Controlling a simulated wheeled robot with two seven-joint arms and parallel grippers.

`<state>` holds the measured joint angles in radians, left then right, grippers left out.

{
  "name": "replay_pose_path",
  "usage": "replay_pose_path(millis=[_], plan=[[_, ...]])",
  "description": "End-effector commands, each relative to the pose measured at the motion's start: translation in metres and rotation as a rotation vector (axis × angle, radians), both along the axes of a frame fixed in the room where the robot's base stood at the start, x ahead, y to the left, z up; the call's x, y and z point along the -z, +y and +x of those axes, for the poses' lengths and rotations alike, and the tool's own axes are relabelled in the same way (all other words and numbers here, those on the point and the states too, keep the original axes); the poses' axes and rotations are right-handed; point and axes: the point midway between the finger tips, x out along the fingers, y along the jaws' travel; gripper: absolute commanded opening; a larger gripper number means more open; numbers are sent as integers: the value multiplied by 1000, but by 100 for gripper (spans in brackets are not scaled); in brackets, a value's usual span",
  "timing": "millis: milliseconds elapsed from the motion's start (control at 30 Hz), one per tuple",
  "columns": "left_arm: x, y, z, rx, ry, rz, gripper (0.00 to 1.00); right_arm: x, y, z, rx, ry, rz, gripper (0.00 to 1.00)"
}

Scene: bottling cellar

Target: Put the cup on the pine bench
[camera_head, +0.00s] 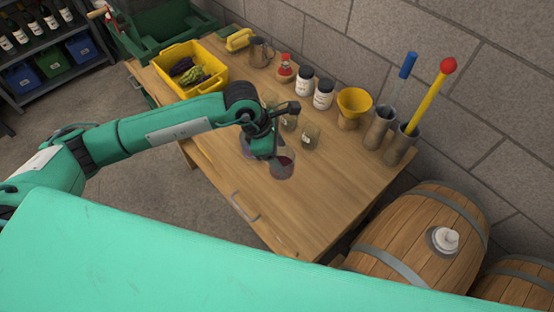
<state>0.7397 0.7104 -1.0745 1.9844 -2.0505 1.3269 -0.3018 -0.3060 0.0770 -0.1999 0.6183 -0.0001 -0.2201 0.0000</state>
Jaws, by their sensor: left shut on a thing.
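The wooden bench (325,195) stands against the wall. My left gripper (265,153) is over its front half and points down. It is shut on a clear glass cup, but I cannot tell clearly which of two. One glass with dark red in it (283,164) shows just right of the fingers; another (246,146) is partly hidden behind the gripper on the left. I cannot tell whether the held one touches the bench top. A grey metal mug (261,52) stands at the back. My right gripper is not in view.
Several more glasses (310,137) stand close behind the gripper. Two labelled jars (323,95), a yellow funnel (354,103) and metal cylinders (381,128) line the wall. A yellow crate (187,53) is at the far left. The bench's front right is clear.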

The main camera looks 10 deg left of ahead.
Motion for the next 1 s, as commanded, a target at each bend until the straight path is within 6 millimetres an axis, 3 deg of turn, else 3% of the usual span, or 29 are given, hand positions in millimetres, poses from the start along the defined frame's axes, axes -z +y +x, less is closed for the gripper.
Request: replay_pose_path(millis=[133,367,600,1000], plan=[[28,0,-1,-1,3,0,26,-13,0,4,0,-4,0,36],[50,0,0,0,2,0,26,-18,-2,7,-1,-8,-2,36],[83,0,0,1,2,1,26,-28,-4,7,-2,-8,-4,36],[91,0,0,1,-1,-1,26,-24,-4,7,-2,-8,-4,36]])
